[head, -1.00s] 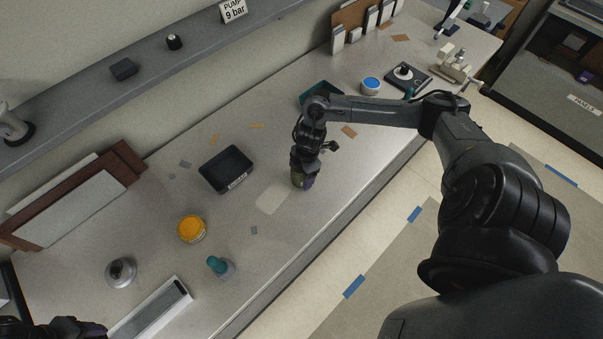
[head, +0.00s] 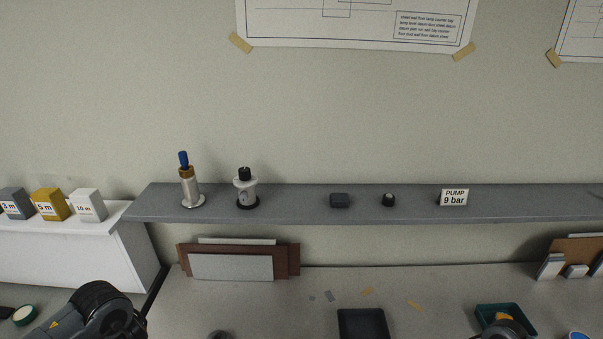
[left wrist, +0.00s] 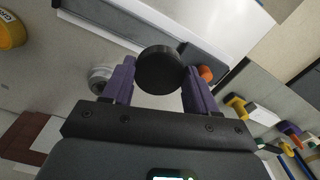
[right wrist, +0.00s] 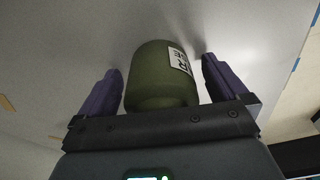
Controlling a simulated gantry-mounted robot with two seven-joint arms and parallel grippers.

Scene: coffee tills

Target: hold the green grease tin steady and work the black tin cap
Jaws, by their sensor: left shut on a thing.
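The black tin cap (left wrist: 159,72) is a round disc between the purple fingers of my left gripper (left wrist: 158,85), which is shut on it. No green tin shows around the cap in the left wrist view. The green grease tin (right wrist: 160,75), with a white label, stands on the counter in the right wrist view. My right gripper (right wrist: 160,85) has a finger on each side of it, with gaps visible, so it looks open around the tin. The tin's top is not clear. The head view shows neither gripper, the cap nor the tin.
Below are a dark tray (head: 362,324), a teal tray (head: 488,310) and leaning boards (head: 232,266). In the left wrist view a yellow container (left wrist: 11,31) and an orange knob (left wrist: 206,74) show.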

